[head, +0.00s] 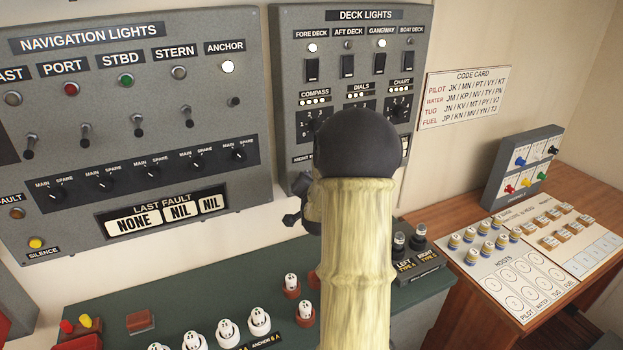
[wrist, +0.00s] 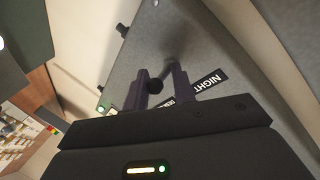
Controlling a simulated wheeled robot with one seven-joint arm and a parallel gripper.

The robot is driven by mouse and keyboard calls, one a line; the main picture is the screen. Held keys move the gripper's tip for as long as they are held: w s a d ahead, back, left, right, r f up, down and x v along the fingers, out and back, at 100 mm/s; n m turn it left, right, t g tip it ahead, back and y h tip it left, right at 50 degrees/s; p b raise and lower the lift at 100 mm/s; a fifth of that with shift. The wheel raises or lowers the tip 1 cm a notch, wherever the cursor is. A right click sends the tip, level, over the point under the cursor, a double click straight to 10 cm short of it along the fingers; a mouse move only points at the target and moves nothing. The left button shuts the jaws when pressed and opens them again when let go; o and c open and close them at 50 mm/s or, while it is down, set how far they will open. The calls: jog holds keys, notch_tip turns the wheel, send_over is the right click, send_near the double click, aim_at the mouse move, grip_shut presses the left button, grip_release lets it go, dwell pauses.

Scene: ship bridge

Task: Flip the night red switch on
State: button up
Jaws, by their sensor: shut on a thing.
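The deck lights panel (head: 290,60) hangs on the wall. Its lower part, where the night red label (head: 302,159) begins, is mostly hidden behind my arm in the head view. In the wrist view the panel is seen turned over, with the NIGHT label (wrist: 208,81) upside down. My gripper (wrist: 157,88) is against the panel beside that label, its two dark fingers either side of a small black-tipped lever, the night red switch (wrist: 154,86). The fingers are shut on it. Whether the lever is up or down is hard to tell.
The navigation lights panel (head: 130,120) is left of the deck lights panel. A green console (head: 190,300) with several white-capped knobs lies below. A brown desk (head: 450,290) with a hoists board and a small switch box (head: 522,165) stands at the right.

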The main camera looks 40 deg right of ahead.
jog(key=r+g+y+p, duration=0.1)
jog(key=r+g+p, duration=0.1)
jog(key=p, duration=0.1)
jog(key=shift+n, duration=0.3)
jog(key=g+p, duration=0.1)
jog(key=g+y+p, duration=0.1)
jog(key=p, duration=0.1)
jog(key=shift+w+r+n, duration=0.15)
jog(key=shift+r+n, duration=0.05)
jog(key=shift+n, duration=0.1)
jog(key=shift+g+p, duration=0.3)
jog(key=shift+p, duration=0.4)
jog(key=shift+f, duration=0.15)
jog(key=o, duration=1)
jog(key=shift+c, duration=0.2)
jog(key=shift+r, duration=0.2)
jog(key=shift+r, duration=0.1)
